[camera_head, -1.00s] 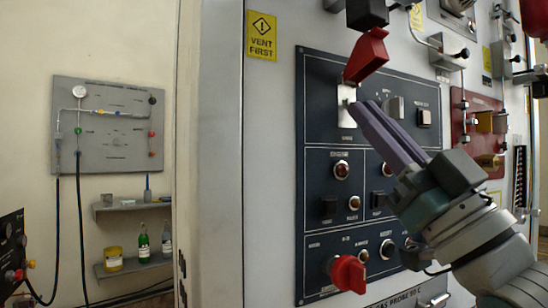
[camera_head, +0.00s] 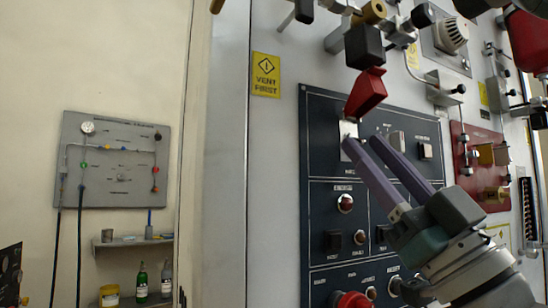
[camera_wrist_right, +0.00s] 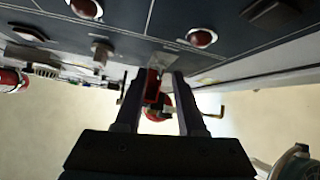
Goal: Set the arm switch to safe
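The arm switch is on a silver plate (camera_head: 348,133) on the dark control panel, under a red flip-up guard (camera_head: 367,92) that stands raised. The toggle itself is too small and covered to read its position. My right gripper (camera_head: 361,141) is open, with its two purple fingers apart and their tips at the plate just below the guard. In the right wrist view the fingers (camera_wrist_right: 158,76) are apart, with the red guard (camera_wrist_right: 152,88) showing in the gap. I cannot tell whether a finger touches the switch. My left gripper is not in view.
The panel also carries lamps and black switches, with a red knob (camera_head: 354,300) low down. Valves and a black block (camera_head: 364,47) jut out above the guard. A red panel (camera_head: 481,165) is on the right. A yellow "vent first" label (camera_head: 265,75) is at upper left.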

